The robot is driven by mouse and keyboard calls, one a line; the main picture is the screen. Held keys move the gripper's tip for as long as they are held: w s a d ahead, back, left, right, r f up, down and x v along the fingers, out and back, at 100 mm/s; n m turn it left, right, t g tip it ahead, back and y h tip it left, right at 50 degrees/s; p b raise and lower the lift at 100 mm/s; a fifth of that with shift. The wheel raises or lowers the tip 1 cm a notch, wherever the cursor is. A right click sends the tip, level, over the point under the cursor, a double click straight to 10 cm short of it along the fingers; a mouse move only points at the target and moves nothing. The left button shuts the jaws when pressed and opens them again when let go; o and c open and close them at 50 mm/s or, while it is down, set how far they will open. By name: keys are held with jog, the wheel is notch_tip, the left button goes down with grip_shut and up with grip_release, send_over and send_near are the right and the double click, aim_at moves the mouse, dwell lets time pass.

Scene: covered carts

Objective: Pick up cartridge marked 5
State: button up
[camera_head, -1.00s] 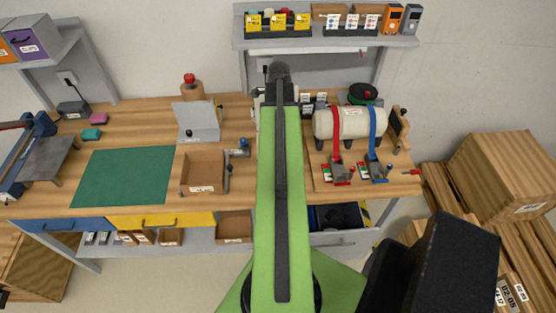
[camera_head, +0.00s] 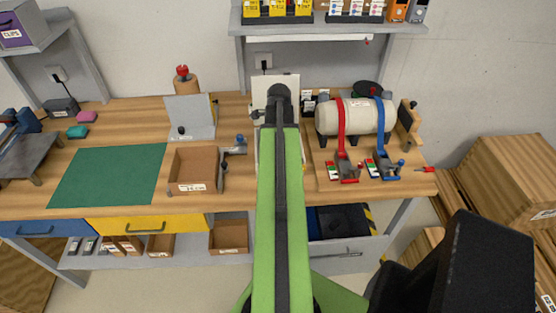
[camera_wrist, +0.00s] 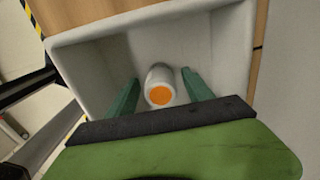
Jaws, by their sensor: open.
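A white cylindrical cartridge (camera_wrist: 160,84) with an orange end lies in a pale grey bin (camera_wrist: 236,45) in the wrist view. No number can be read on it. My gripper (camera_wrist: 161,79) is open, with one green finger on each side of the cartridge. The right finger is close to it; I cannot tell whether they touch. In the head view my green arm hides the gripper and the cartridge.
A wooden bench carries a green mat (camera_head: 108,175), a brown open box (camera_head: 194,167) and a strapped white tank (camera_head: 354,117). A shelf (camera_head: 330,26) with labelled bins is above.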

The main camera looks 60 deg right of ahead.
jog(key=shift+f, duration=0.2)
grip_shut()
dwell(0.3)
